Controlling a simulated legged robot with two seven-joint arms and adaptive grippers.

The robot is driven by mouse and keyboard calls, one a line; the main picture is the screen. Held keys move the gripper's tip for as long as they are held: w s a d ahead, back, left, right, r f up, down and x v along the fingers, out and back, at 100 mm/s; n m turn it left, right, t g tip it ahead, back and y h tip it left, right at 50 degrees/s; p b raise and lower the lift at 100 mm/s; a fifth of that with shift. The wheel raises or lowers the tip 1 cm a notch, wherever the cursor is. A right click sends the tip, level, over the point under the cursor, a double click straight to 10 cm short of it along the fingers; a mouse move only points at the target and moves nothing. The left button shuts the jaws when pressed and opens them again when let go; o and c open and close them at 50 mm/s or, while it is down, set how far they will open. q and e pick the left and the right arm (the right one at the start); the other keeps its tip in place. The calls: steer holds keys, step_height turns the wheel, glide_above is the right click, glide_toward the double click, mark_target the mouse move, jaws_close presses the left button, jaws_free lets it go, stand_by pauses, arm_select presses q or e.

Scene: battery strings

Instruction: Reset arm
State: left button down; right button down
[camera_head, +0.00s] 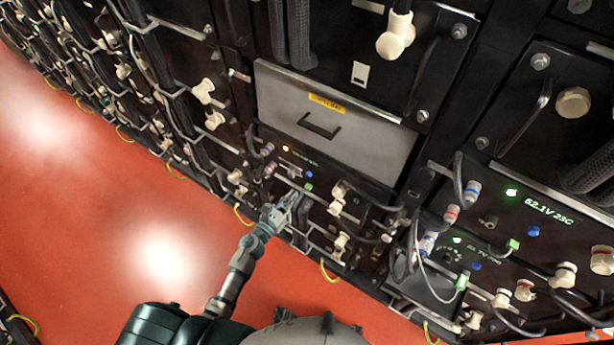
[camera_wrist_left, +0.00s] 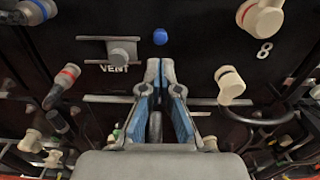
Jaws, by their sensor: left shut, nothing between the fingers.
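My left gripper (camera_head: 292,197) reaches from the lower left of the head view to the lower front of a battery rack. In the left wrist view its blue-padded fingers (camera_wrist_left: 165,76) are shut at the tips with nothing between them. The tips are in front of a black panel, below a blue button (camera_wrist_left: 160,36) and right of the grey knob marked VENT (camera_wrist_left: 122,52). I cannot tell whether they touch the panel. My right gripper is in neither view.
Cream connectors (camera_wrist_left: 231,86) and red- and blue-ringed plugs (camera_wrist_left: 62,86) jut out near the fingers. A grey drawer (camera_head: 335,130) with a yellow label is above the gripper. A lit display (camera_head: 548,212) is at the right. Red floor (camera_head: 90,220) lies open at the left.

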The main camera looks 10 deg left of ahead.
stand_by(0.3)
arm_select(q)
steer(key=s+a+f+n+g+y, duration=0.2)
steer(key=s+f+n, duration=0.2)
steer(key=f+n, duration=0.4)
steer(key=s+a+f+n+g+y, duration=0.2)
steer(key=s+f+n, duration=0.3)
steer(key=f+n, duration=0.3)
steer(key=s+a+f+n+g+y, duration=0.2)
steer(key=s+f+n, duration=0.3)
steer(key=f, duration=0.5)
steer(key=s+f+n+g, duration=0.3)
steer(key=s+f+n, duration=0.2)
steer(key=s, duration=0.3)
steer(key=s+d+f+n+g, duration=0.1)
steer(key=s+f+n+g, duration=0.2)
steer(key=s, duration=0.6)
steer(key=s+f+n+g, duration=0.3)
steer(key=s+f+n, duration=0.4)
steer(key=s+n, duration=0.1)
steer(key=shift+s+d+f+n+g, duration=0.2)
steer(key=shift+s+f+n+g, duration=0.1)
steer(key=shift+s+n, duration=0.1)
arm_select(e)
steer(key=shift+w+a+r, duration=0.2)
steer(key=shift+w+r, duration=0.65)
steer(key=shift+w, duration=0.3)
arm_select(q)
steer(key=shift+w, duration=0.1)
